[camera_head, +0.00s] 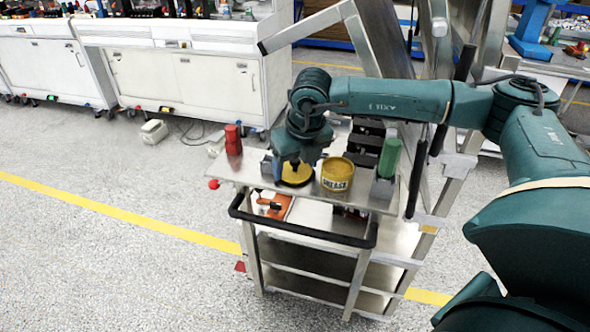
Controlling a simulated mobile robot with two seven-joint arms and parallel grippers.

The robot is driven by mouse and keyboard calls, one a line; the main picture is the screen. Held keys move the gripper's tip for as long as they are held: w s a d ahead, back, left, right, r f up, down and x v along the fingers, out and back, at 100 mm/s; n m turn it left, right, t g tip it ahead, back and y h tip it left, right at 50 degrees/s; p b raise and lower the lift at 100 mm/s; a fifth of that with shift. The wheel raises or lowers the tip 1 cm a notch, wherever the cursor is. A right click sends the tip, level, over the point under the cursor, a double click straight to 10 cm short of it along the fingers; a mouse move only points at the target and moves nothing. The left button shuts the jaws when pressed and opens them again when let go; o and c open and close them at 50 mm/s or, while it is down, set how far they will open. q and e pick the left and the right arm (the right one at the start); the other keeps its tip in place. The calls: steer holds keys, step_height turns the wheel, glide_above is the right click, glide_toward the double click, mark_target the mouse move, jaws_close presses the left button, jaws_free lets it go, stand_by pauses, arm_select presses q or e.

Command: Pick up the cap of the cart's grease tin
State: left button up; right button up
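The grease tin (337,182) stands upright on the top of the metal cart (375,203), with a yellow top and a label reading GREASE. The cap (297,182) is a yellow disc with a dark rim, just left of the tin and apart from it. My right gripper (294,164) points down right over the cap, its fingertips at or just above the cap's middle. The fingers are small and dark, so their opening and any contact with the cap cannot be told. My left gripper is not in view.
A red cylinder (233,139) stands at the cart's back left corner. A green cylinder (389,157) stands right of the tin, near black blocks (366,140). An orange item (277,206) lies near the black handle (300,232). White cabinets (215,85) stand behind.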

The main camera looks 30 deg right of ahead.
steer(key=c, duration=0.5)
